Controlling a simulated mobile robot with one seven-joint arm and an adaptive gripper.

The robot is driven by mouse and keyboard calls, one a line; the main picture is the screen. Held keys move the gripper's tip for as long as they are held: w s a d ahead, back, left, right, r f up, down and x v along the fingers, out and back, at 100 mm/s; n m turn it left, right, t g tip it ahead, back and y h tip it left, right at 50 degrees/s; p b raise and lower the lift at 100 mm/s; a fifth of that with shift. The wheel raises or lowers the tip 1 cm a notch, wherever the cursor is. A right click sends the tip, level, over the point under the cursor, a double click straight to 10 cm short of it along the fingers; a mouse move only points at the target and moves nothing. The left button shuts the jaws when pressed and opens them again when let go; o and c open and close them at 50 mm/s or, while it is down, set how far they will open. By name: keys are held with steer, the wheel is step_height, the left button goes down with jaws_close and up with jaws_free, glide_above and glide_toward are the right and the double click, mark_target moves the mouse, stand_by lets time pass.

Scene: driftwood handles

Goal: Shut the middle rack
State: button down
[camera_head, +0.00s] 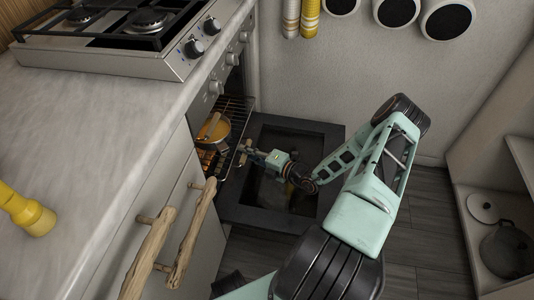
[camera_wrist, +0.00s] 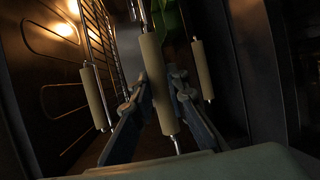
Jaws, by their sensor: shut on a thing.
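The oven stands open at the left of the head view. Its wire racks (camera_head: 236,108) show inside, and an orange pan (camera_head: 213,128) sits on a rack. My gripper (camera_head: 256,157) is at the oven's mouth, above the lowered door. In the wrist view, my gripper (camera_wrist: 158,88) is shut on the middle of three pale rack handles (camera_wrist: 157,60), with a dark finger on each side. The other handles, one to the left (camera_wrist: 95,98) and one to the right (camera_wrist: 203,70), are apart from the fingers. How far the middle rack sticks out is hard to tell.
The dark oven door (camera_head: 262,215) lies open below my arm. A worktop (camera_head: 90,130) and cabinet with driftwood handles (camera_head: 190,235) stand at the left. A shelf with a pot (camera_head: 508,250) stands at the right. Floor (camera_head: 415,225) shows between.

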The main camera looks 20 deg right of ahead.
mark_target(243, 161)
steer(key=w+a, duration=0.2)
steer(key=a, duration=0.1)
steer(key=w+a, duration=0.2)
steer(key=w+a+p, duration=0.1)
steer(key=w+a, duration=0.1)
steer(key=a, duration=0.1)
steer(key=shift+w+a, duration=0.2)
steer(key=shift+a, duration=0.1)
steer(key=c, duration=1.9)
jaws_free()
steer(key=shift+d, duration=0.1)
steer(key=shift+s, duration=0.1)
steer(key=v, duration=1.2)
